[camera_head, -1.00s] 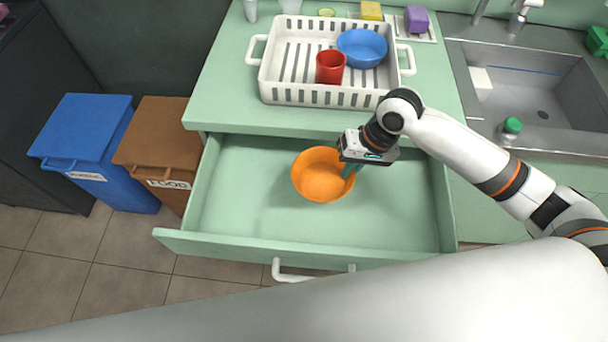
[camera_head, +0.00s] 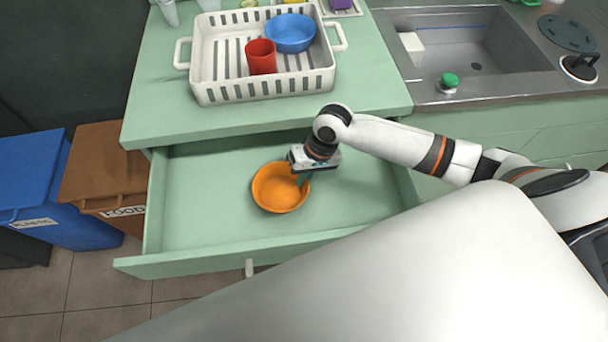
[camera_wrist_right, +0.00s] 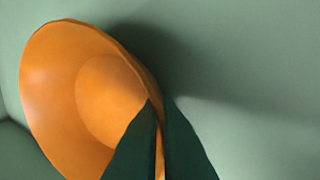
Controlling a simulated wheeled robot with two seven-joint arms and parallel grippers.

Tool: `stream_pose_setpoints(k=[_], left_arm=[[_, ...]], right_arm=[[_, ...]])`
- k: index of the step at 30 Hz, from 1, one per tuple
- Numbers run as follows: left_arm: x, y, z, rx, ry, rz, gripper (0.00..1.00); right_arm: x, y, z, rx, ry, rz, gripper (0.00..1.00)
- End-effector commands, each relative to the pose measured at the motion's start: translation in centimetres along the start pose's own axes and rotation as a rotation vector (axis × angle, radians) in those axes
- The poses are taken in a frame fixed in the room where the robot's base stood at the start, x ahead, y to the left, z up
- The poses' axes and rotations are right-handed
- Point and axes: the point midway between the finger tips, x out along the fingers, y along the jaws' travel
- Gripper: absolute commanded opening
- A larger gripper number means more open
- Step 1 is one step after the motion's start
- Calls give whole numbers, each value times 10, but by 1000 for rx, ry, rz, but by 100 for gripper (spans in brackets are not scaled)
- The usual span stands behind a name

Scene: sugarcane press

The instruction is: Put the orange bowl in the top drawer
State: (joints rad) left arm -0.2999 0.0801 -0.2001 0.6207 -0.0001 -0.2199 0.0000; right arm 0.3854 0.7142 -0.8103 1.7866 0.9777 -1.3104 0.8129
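The orange bowl (camera_head: 277,188) is inside the open top drawer (camera_head: 200,205), near its middle. In the right wrist view the bowl (camera_wrist_right: 85,90) looks tilted, with its shadow on the green surface beside it. My right gripper (camera_head: 303,178) reaches down at the bowl's right rim. In the wrist view its dark fingers (camera_wrist_right: 160,140) are close together, one inside the bowl and one outside, pinching the rim. I cannot tell whether the bowl touches the drawer floor. My left gripper is not in view.
A white dish rack (camera_head: 265,90) with a red cup (camera_head: 261,57) and a blue bowl (camera_head: 291,33) stands on the counter above the drawer. A sink (camera_head: 470,52) is at right. Blue (camera_head: 30,185) and brown (camera_head: 100,170) bins stand left. The drawer floor around the bowl is clear.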

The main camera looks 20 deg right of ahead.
Motion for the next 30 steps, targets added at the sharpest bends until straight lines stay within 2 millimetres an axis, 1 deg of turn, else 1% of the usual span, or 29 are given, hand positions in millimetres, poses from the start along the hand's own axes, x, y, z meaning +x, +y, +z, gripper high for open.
stream_pose_setpoints(k=[2, 5, 6, 7, 17, 20, 23, 30], left_arm=[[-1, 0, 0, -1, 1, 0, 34], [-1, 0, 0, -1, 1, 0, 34], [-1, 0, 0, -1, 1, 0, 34], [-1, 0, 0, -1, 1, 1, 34], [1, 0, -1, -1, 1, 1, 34], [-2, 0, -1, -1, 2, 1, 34], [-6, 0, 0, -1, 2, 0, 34], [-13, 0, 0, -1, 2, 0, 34]], right_arm=[[2, 0, 0, 0, 0, 1, 0], [2, -1, 0, 0, 0, 0, 15], [2, -1, 0, 0, 0, 0, 22], [2, -1, 0, 0, 0, 0, 26], [0, 0, 0, 0, -1, 0, 26], [-12, 0, 0, 2, -1, -1, 26], [-31, 0, 1, 0, -3, -1, 26], [-83, 0, 1, 1, -3, -1, 26]])
